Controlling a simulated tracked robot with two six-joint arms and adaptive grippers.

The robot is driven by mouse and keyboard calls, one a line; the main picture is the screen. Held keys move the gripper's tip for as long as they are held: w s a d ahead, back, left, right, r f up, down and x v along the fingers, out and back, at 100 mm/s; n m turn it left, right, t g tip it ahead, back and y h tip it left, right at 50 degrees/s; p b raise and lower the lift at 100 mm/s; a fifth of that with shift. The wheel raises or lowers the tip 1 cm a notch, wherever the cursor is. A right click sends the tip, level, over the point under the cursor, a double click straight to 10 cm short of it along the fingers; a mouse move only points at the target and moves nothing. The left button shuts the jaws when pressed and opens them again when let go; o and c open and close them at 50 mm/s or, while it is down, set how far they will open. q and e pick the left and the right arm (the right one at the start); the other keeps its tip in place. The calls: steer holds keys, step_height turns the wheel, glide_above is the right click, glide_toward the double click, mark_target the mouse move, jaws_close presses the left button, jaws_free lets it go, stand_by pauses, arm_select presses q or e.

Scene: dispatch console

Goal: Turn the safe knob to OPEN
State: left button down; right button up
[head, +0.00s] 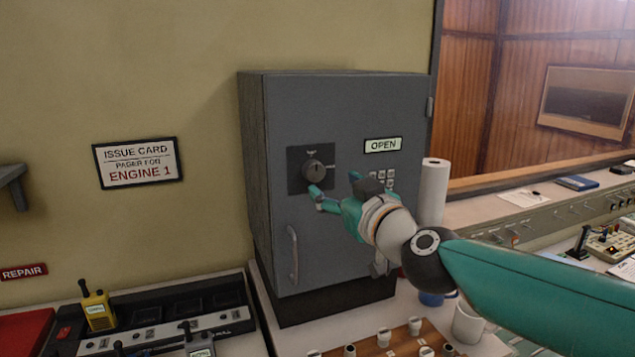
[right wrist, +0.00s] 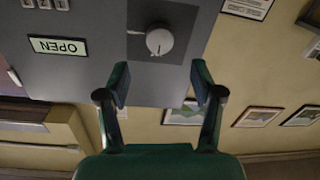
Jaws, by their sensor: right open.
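The grey safe (head: 335,215) stands on the counter against the wall, its door shut. An OPEN label (head: 383,145) is to the right of the knob, upside down in the right wrist view (right wrist: 57,46). My right gripper (head: 335,183) is open and empty in front of the door, its fingertips (right wrist: 160,85) just short of the knob and apart from it. My left gripper is not in view.
A door handle (head: 293,254) is below the knob and a keypad (head: 381,180) is behind my right gripper. A white paper roll (head: 432,190) stands right of the safe. A yellow radio (head: 98,311) sits in the charger at lower left.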

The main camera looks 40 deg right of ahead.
mark_target(316, 172)
steer(key=w, duration=0.2)
steer(key=w+d, duration=0.1)
steer(key=w, duration=0.4)
steer(key=shift+w+d, duration=0.15)
steer(key=shift+c, duration=0.3)
steer(key=c, duration=1.1)
